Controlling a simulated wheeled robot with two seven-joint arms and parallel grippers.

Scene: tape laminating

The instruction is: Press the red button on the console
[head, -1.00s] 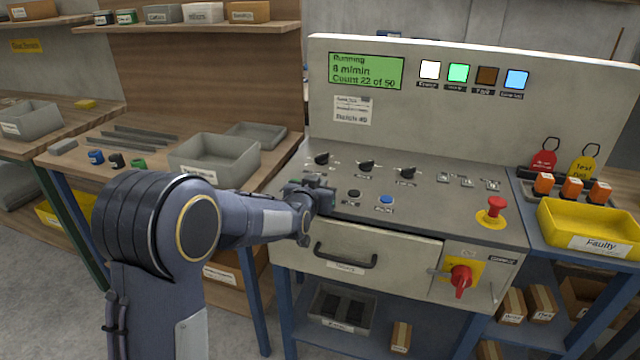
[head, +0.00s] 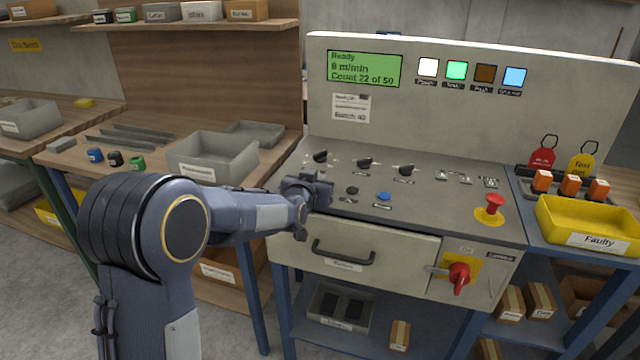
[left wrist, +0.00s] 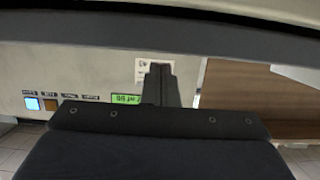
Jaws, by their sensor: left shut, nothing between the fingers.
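The console (head: 440,205) has a sloped grey panel with knobs and small buttons. A red mushroom button (head: 495,203) on a yellow base stands at its right side. A black button (head: 352,190) and a blue button (head: 384,196) sit near the front edge. My left gripper (head: 324,190) is shut and empty over the panel's front left, left of the black button. It hides the panel beneath it, so I cannot tell whether another button is there. The left wrist view shows its shut fingers (left wrist: 160,85) against the upright panel. My right gripper is not in view.
The green display (head: 364,69) reads "Ready", 8 m/min, Count 22 of 50. A red rotary switch (head: 458,277) is on the front beside a drawer handle (head: 343,254). A yellow "Faulty" bin (head: 590,226) stands right, a grey bin (head: 213,158) left.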

